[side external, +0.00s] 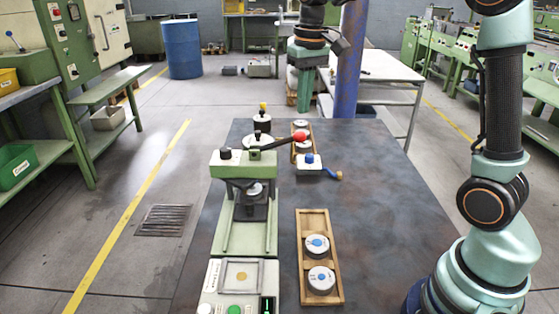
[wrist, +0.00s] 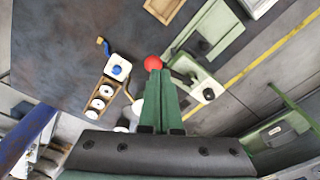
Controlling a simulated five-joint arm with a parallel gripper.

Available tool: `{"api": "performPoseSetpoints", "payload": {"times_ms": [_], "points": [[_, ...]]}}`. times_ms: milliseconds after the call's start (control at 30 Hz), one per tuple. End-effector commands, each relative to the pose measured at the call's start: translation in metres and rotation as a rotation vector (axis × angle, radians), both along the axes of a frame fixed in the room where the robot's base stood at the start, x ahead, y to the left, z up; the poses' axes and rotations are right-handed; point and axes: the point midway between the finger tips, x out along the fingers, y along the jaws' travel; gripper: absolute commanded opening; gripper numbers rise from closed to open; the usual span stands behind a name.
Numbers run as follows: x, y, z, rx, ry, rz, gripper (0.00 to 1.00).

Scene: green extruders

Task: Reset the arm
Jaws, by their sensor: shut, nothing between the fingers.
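My gripper (side external: 304,108) hangs above the far end of the dark table in the side view, apart from everything below it. In the wrist view its green fingers (wrist: 160,74) are pressed together with nothing between them. The green extruder (side external: 245,225) stands on the table, with a lever ending in a red ball (side external: 300,136). In the wrist view the red ball (wrist: 153,63) appears just beyond the fingertips, and the extruder's green body (wrist: 212,30) lies past it.
A wooden tray (side external: 319,214) with two blue-centred discs lies right of the extruder. A white block with a blue knob (side external: 309,160) and another wooden tray (side external: 293,154) stand behind it. A blue barrel (side external: 182,48) is on the floor. The table's right side (side external: 400,200) is clear.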

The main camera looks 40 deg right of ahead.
Motion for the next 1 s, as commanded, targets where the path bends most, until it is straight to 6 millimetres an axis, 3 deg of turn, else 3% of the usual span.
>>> {"api": "performPoseSetpoints", "payload": {"times_ms": [267, 600, 800, 1000], "points": [[-0.061, 0.029, 0.013, -0.024, -0.171, 0.091, 0.0], [-0.126, 0.052, -0.012, -0.047, -0.357, 0.188, 0.0], [-0.141, 0.057, -0.026, -0.052, -0.408, 0.213, 0.0], [-0.143, 0.057, -0.029, -0.053, -0.415, 0.218, 0.0]]}}
